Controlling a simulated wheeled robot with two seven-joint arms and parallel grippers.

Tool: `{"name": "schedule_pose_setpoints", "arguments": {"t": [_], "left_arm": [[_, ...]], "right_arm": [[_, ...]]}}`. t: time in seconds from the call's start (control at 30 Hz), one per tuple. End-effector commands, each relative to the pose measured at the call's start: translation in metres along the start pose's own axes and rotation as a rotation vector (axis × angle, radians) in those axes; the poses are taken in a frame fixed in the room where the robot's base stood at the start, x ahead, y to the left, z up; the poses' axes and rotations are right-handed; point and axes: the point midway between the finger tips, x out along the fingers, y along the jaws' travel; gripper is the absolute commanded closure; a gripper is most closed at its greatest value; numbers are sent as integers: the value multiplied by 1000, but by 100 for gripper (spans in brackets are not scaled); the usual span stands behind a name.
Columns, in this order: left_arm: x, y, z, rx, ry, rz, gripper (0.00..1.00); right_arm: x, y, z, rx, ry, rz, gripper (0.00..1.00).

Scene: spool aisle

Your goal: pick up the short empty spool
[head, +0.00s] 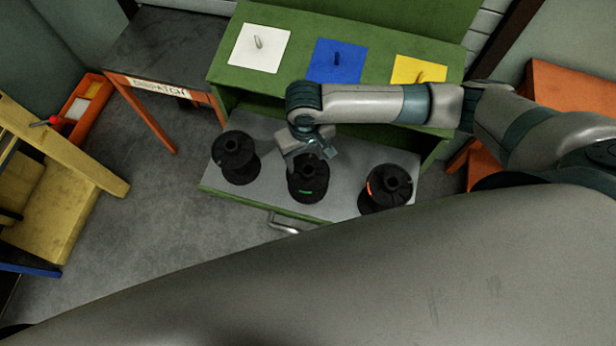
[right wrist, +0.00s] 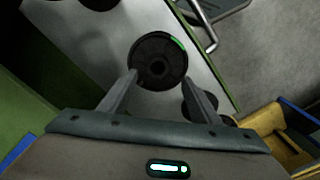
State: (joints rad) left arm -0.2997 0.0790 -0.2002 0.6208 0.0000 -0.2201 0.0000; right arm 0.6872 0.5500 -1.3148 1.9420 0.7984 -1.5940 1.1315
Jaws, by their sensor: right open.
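Three black spools stand upright on a grey drawer surface (head: 270,200): a plain left spool (head: 235,157), a middle spool (head: 308,184) with a green mark and a right spool (head: 386,190) with an orange mark. I cannot tell for sure which one is the short empty spool. My right gripper (head: 308,157) is over the middle spool and hides part of its top. In the right wrist view the green-marked spool (right wrist: 158,60) lies ahead of the open right gripper (right wrist: 161,83), whose jaws are empty. My left gripper is not in view.
The green cabinet (head: 225,80) carries white (head: 250,58), blue (head: 322,68) and yellow (head: 405,68) squares with pegs. The left and right spools flank the middle one closely. A dark table (head: 165,50) and yellow furniture (head: 60,195) stand left; open floor lies between.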

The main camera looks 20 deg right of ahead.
Motion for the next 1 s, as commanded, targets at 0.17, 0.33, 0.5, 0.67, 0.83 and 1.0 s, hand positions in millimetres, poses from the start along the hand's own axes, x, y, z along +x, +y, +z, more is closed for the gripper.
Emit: {"name": "schedule_pose_setpoints", "arguments": {"t": [0.17,0.33,0.5,0.67,0.83,1.0], "left_arm": [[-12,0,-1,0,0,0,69],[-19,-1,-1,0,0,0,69],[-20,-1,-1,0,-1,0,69],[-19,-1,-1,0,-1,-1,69],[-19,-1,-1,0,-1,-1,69],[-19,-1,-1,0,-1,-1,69]], "right_arm": [[15,4,2,1,-3,4,43],[38,6,2,2,-1,3,43],[48,6,2,0,0,2,43],[49,6,2,-1,0,2,43],[48,6,2,0,0,2,43],[48,5,2,0,0,2,57]]}}
